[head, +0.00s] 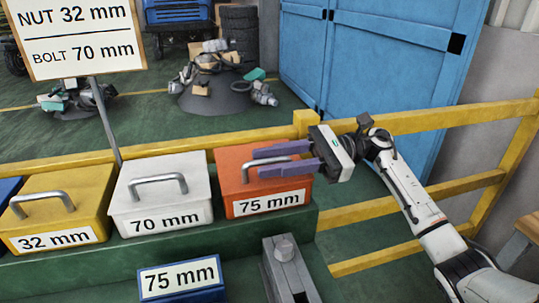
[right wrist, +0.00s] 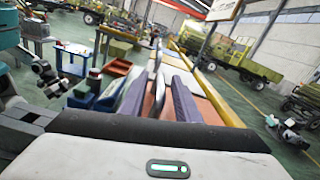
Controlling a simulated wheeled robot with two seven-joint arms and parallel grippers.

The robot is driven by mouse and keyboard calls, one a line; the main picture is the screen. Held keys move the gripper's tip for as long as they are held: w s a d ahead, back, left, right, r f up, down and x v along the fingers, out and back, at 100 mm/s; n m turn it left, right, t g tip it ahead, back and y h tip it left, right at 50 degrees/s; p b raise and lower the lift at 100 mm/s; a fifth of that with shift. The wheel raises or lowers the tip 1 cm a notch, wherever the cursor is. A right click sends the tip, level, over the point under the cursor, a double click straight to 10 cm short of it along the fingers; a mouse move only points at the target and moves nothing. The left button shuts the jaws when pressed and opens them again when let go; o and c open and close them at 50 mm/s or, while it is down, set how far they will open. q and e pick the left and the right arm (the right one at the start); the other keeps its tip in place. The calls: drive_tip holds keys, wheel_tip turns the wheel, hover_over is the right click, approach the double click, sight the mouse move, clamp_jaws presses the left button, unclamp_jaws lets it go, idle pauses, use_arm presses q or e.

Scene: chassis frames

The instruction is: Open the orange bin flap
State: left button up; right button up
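The orange bin (head: 228,157), labelled 75 mm, stands at the right end of a row of bins on a green ledge. Its lid looks closed. My right gripper (head: 256,161) comes in from the right over the lid. Its two purple fingers are apart, one above the other in the head view, and they cover much of the lid and handle (head: 246,172). In the right wrist view the fingers (right wrist: 166,82) straddle a grey bar-like piece above an orange surface; I cannot tell if they touch it. My left gripper does not show in the head view.
A white 70 mm bin (head: 135,198) and a yellow 32 mm bin (head: 92,185) stand left of the orange bin. A yellow railing (head: 450,116) runs behind and to the right. A blue 75 mm box (head: 152,270) and a grey metal fixture (head: 291,270) are in front.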

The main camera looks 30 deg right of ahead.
drive_tip(key=shift+a, duration=0.25)
drive_tip(key=c, duration=0.7)
clamp_jaws()
drive_tip(key=shift+r, duration=0.1)
